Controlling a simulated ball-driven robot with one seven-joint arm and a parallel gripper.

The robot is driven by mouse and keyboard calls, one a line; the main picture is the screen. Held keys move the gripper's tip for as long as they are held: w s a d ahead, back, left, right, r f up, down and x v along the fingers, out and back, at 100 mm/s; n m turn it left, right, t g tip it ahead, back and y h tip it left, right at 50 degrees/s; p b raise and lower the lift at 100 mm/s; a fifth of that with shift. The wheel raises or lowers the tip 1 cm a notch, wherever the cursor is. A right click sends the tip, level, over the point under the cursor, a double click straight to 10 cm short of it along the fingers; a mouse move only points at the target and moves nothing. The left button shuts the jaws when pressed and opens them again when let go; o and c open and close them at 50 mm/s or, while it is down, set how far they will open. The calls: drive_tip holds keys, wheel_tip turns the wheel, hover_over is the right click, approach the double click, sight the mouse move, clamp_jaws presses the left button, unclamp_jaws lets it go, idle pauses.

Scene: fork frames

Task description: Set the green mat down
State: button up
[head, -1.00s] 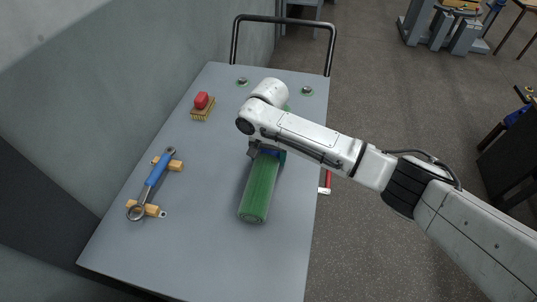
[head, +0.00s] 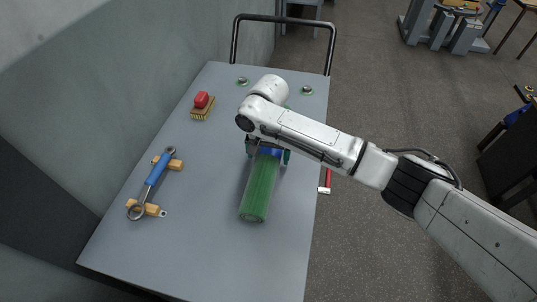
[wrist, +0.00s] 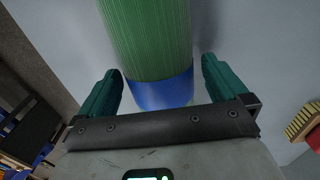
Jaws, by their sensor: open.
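The green mat (head: 258,190) is a rolled green cylinder with a blue band at one end. It lies on its side on the grey table top (head: 215,225). In the wrist view the green mat (wrist: 147,38) runs up out of the picture, and its blue end (wrist: 160,93) lies between my fingers. My gripper (wrist: 162,85) is open, with a gap between each teal finger and the roll. In the head view my gripper (head: 268,157) is at the blue end, partly hidden by my arm.
A blue-handled wrench (head: 154,182) rests across two wooden blocks at the left. A red-topped brush (head: 202,106) stands farther back. A red-handled tool (head: 326,181) lies at the right edge. Small round metal pieces (head: 306,90) sit near the black push handle (head: 284,19). The front of the table is clear.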

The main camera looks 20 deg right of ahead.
sight(269, 150)
wheel_tip(269, 150, up, 11)
drive_tip(key=shift+r, duration=0.1)
idle(0.3)
idle(0.4)
